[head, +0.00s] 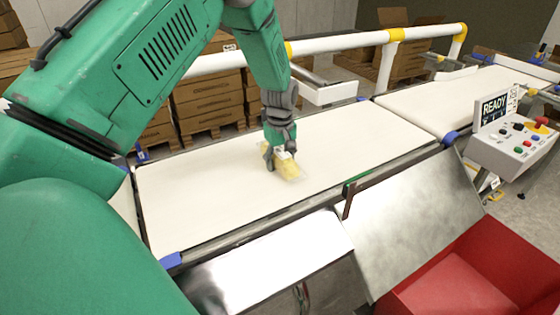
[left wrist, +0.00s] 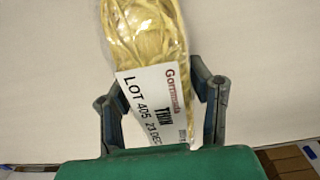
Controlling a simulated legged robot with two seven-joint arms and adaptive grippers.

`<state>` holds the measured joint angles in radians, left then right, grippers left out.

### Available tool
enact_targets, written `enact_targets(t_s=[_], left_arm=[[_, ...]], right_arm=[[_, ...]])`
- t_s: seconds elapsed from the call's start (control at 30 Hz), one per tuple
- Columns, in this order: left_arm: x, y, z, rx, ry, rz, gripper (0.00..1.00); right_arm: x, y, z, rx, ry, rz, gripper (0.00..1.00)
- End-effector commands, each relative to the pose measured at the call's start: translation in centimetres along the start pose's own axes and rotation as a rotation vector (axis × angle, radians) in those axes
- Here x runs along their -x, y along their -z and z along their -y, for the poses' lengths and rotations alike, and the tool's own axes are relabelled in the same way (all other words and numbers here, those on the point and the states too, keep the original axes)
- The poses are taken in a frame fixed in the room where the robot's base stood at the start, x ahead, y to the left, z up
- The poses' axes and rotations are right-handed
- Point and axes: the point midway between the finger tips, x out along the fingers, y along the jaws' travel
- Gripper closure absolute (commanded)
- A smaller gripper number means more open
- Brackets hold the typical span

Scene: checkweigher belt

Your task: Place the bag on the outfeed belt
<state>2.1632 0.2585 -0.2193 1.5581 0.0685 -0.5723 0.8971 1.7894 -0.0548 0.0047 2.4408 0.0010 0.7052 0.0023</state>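The bag (head: 290,171) is clear plastic with yellow contents and a white label. It is at the middle of the near cream belt (head: 210,190), low at its surface; I cannot tell whether it touches the belt. My left gripper (head: 281,152) points down over the bag. The gripper looks shut on the bag. A second cream belt section (head: 410,105) continues to the right. My right gripper is not in view.
A control box (head: 515,140) with a READY screen stands at the right. A metal chute (head: 405,225) slopes to a red bin (head: 465,275) in front. A white and yellow rail (head: 340,42) runs behind the belts. Cardboard boxes (head: 205,100) stand behind. The belt around the bag is clear.

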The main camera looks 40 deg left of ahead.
Motion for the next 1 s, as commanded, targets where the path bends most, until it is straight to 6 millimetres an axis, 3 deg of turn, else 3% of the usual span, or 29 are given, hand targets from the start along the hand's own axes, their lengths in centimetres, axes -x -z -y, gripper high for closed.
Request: enact_targets(t_s=[0.13, 0.57, 0.67, 1.0], left_arm=[[-0.7, -0.4, 0.3, 0.001, 0.011, 0.014, 0.34], [0.0, -0.3, 0.3, 0.000, 0.007, 0.011, 0.34], [1.4, -0.2, 0.2, 0.000, 0.004, 0.009, 0.34], [8.9, -0.2, 0.1, 0.000, 0.002, 0.005, 0.34]], right_arm=[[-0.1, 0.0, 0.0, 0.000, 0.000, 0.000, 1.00], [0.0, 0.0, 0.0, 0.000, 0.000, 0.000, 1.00], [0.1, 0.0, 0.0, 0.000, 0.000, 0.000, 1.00], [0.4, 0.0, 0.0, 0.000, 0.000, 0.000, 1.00]])
